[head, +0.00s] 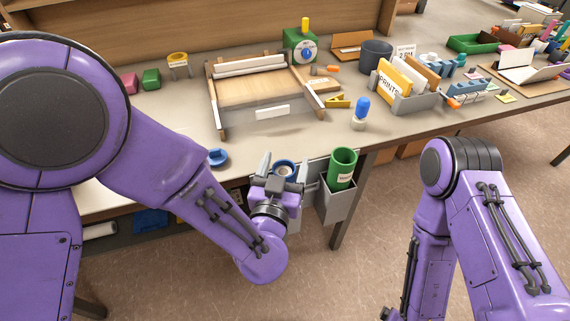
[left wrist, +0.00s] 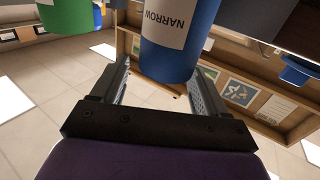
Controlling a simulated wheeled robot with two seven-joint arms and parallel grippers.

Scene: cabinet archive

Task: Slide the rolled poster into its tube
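A blue tube (head: 284,167) stands in a grey holder at the table's front edge. In the left wrist view the blue tube (left wrist: 178,45) bears a label reading NARROW. My left gripper (head: 281,165) is open, its fingers on either side of the blue tube; I cannot tell whether they touch it. A wider green tube (head: 342,168) stands in the holder to the right, also in the left wrist view (left wrist: 68,15). A white roll (head: 249,65), apparently rolled paper, lies across the back of a wooden tray. My right arm hangs at the right; its gripper is out of view.
A blue cap (head: 218,157) lies near the table's front edge. The wooden tray (head: 218,110) fills the middle of the table. A blue-topped stamp (head: 361,112) and a file box (head: 408,103) stand to its right. Another white roll (head: 100,230) lies below the tabletop.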

